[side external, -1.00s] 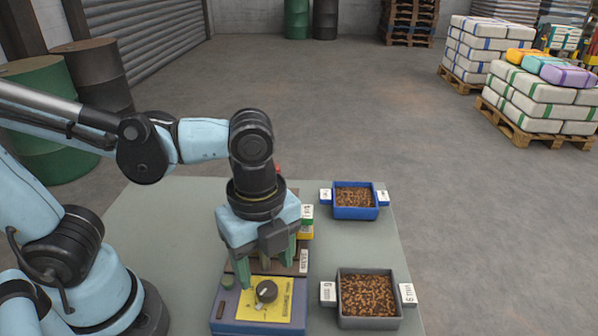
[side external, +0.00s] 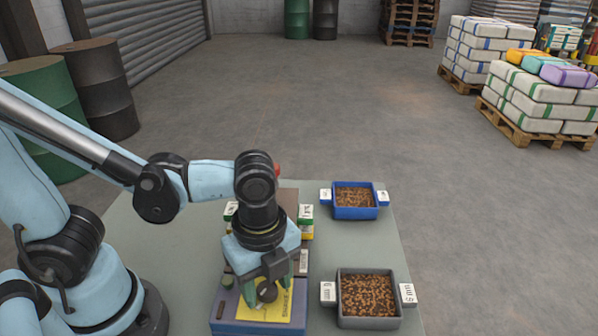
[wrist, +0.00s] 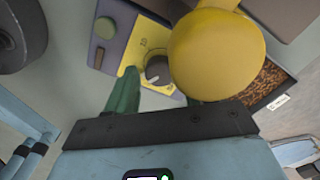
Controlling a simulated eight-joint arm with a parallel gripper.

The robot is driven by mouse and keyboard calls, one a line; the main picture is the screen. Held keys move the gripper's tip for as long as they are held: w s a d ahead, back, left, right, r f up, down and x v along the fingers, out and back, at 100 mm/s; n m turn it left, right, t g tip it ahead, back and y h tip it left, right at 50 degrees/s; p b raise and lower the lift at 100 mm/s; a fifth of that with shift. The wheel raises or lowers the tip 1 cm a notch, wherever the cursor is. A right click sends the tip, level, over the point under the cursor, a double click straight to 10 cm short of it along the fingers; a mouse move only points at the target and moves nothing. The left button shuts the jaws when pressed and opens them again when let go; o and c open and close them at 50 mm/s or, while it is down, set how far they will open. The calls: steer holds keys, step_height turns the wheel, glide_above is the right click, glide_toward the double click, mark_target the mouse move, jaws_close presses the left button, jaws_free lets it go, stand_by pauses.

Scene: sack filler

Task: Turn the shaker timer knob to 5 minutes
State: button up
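The shaker timer knob (side external: 266,292) is a dark round dial on a yellow panel (side external: 256,313) on top of a blue-purple box (side external: 225,322). In the wrist view the knob (wrist: 157,68) has a light pointer mark; the scale is too small to read. My gripper (side external: 266,298) points down over the panel, with its green fingers apart on either side of the knob. In the wrist view my gripper (wrist: 160,90) shows its left finger beside the knob. The right finger is partly hidden by a large rounded yellow shape (wrist: 217,52).
A green button (side external: 228,281) is on the box left of the panel. A grey tray (side external: 338,321) of brown pellets stands close on the right. A blue tray (side external: 356,214) is farther back. The table (side external: 160,220) is bare on the left.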

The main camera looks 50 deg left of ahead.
steer(key=c, duration=0.8)
steer(key=shift+m, duration=2.8)
steer(key=o, duration=1)
